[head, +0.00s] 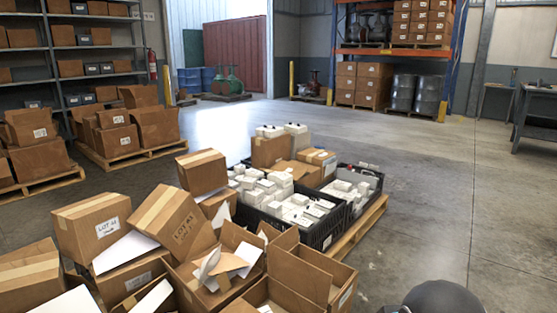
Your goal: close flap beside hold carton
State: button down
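Several brown cartons are heaped in the foreground. A taped carton marked LOT (93,222) sits at the left, and a tilted taped carton (174,222) with a LOT marking leans beside it. An open carton (213,276) with raised flaps holds white and brown sheets. Another open carton (310,272) stands to its right with its flaps up. I cannot read the word "hold" on any carton, so I cannot tell which is the hold carton. My gripper is not in view; only a dark rounded part, apparently of my arm, shows at the bottom right.
Black crates (318,232) of white boxes stand on a wooden pallet (360,228) in the middle. Loaded pallets and a grey shelf (95,50) are at the left. An orange and blue rack (392,50) stands behind. The concrete floor (440,180) at right is clear.

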aim_at(311, 282)
jog(key=z, duration=0.05)
jog(key=k, duration=0.65)
jog(key=z, duration=0.55)
jog(key=i, duration=1.25)
jog(key=u, duration=0.75)
